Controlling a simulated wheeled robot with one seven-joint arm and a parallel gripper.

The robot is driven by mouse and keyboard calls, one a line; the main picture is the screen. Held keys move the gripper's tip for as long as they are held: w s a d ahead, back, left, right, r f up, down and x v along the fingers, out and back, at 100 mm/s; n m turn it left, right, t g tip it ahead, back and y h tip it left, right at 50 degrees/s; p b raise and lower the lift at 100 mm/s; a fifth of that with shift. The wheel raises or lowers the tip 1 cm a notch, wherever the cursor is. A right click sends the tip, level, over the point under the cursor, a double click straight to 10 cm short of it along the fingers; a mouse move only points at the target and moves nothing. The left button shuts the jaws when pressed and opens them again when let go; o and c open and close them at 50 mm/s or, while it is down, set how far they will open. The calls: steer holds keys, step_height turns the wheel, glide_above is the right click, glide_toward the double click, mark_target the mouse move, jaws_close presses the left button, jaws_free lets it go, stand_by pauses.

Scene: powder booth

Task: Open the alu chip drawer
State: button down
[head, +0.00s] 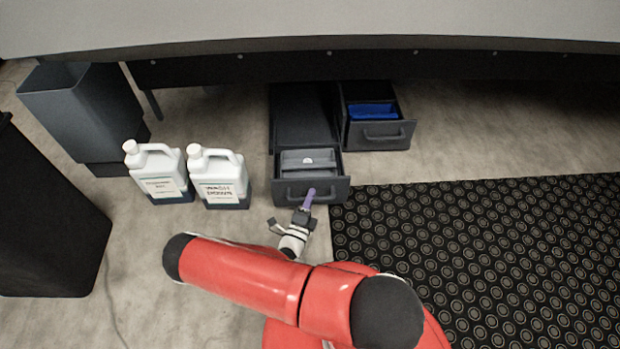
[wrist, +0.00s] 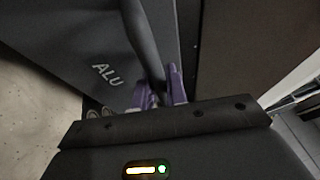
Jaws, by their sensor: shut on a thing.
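The alu chip drawer (head: 338,187) is the left of two dark drawers under the bench, and it stands pulled out with grey contents inside. Its front (wrist: 75,35) carries the letters ALU in the wrist view. My gripper (head: 309,198) is at this front in the head view. In the wrist view its purple fingers (wrist: 162,88) are shut on the dark bar handle (wrist: 143,40). The fingers hide part of the handle.
The right drawer (head: 381,142) is also open, with a blue thing (head: 371,111) inside. Two white jugs (head: 160,175) (head: 220,180) stand left of the drawers. A grey bin (head: 75,110) stands at the far left. A patterned black mat (head: 480,240) covers the floor at right.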

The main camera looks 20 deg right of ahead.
steer(key=shift+s+a, duration=0.2)
steer(key=shift+s, duration=0.55)
steer(key=shift+s+a, duration=0.25)
steer(key=shift+s, duration=0.45)
steer(key=shift+s+a, duration=0.2)
steer(key=shift+s, duration=0.55)
steer(key=c, duration=1.4)
jaws_free()
